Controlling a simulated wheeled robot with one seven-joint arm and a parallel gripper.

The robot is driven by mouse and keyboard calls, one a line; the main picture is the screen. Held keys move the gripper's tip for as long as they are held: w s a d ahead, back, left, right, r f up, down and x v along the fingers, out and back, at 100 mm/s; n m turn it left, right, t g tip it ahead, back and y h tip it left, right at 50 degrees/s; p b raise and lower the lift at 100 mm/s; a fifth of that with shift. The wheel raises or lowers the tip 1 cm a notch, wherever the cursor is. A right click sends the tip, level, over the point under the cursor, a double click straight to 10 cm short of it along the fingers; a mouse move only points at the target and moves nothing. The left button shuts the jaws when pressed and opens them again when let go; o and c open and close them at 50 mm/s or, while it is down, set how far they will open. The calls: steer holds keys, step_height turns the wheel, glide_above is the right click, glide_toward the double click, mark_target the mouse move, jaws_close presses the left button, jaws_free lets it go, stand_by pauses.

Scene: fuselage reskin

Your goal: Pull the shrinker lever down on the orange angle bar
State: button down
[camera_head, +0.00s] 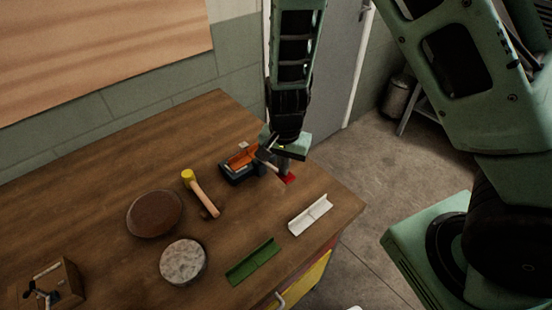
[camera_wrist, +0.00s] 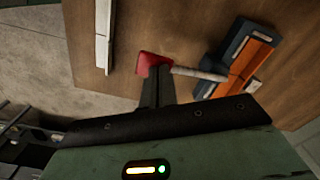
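The orange angle bar (camera_head: 240,158) sits in the dark blue shrinker (camera_head: 235,174) at the back right of the bench. In the wrist view the orange bar (camera_wrist: 252,66) and the shrinker (camera_wrist: 232,48) are at the upper right. A pale lever rod (camera_wrist: 198,73) runs left from the shrinker to a red grip (camera_wrist: 150,62). The red grip also shows in the head view (camera_head: 290,179). My gripper (camera_wrist: 157,78) points down at the red grip. Its dark fingers are close together, with their tips at or just above the grip; contact is unclear.
A yellow-ended mallet (camera_head: 204,196), a brown round disc (camera_head: 154,214) and a grey round block (camera_head: 183,261) lie left of the shrinker. Green (camera_head: 253,262) and white (camera_head: 310,214) angle bars lie near the front edge. A wooden block with a handle (camera_head: 46,286) stands at the far left.

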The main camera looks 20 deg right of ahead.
step_height(320, 180, up, 8)
steer(key=p, duration=0.7)
steer(key=shift+f, duration=0.15)
stand_by(0.5)
step_height(320, 180, down, 4)
steer(key=m+b, duration=0.5)
steer(key=m, duration=0.1)
steer(key=shift+f+b, duration=0.2)
steer(key=shift+b, duration=0.2)
stand_by(2.0)
